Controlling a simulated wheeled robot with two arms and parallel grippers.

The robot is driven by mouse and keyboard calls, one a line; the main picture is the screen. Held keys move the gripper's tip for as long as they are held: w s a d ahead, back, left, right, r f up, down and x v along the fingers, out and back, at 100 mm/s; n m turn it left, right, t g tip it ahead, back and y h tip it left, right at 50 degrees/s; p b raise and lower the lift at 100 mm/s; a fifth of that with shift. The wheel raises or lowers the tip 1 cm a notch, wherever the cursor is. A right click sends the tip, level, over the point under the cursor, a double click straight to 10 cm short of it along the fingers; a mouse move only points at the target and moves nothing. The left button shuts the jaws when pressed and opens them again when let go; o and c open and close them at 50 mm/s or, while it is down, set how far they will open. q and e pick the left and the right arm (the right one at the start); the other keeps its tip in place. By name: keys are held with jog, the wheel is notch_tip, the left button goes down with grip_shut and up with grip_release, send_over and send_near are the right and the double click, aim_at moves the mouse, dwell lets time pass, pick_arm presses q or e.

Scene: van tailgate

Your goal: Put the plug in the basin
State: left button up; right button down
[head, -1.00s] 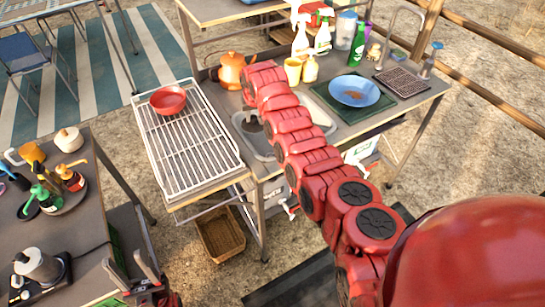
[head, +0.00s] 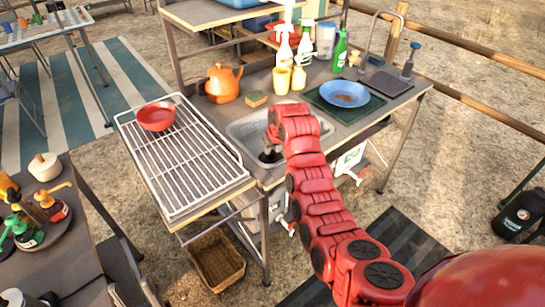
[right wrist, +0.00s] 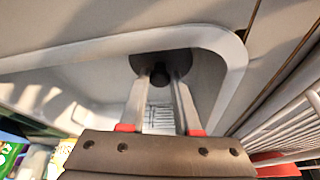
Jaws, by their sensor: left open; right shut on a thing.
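The basin (head: 242,128) is a pale sink set in the worktop, right of the wire drying rack. My red right arm reaches over it, and my right gripper (right wrist: 161,78) points down inside the rim. In the right wrist view its two fingers are shut on the plug (right wrist: 148,62), a dark round disc with a small knob. The basin's pale rim (right wrist: 205,36) curves around it. Whether the plug touches the basin floor cannot be told. In the head view my arm hides part of the basin.
The wire rack (head: 185,165) holds a red bowl (head: 157,116) left of the basin. A blue plate (head: 345,93) lies at right. A wicker basket (head: 215,262) is below.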

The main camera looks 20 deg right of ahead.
aim_at(272, 159)
notch_tip(272, 159, down, 2)
jog(key=shift+f, duration=0.35)
jog(key=shift+f, duration=0.15)
jog(key=c, duration=0.6)
grip_release()
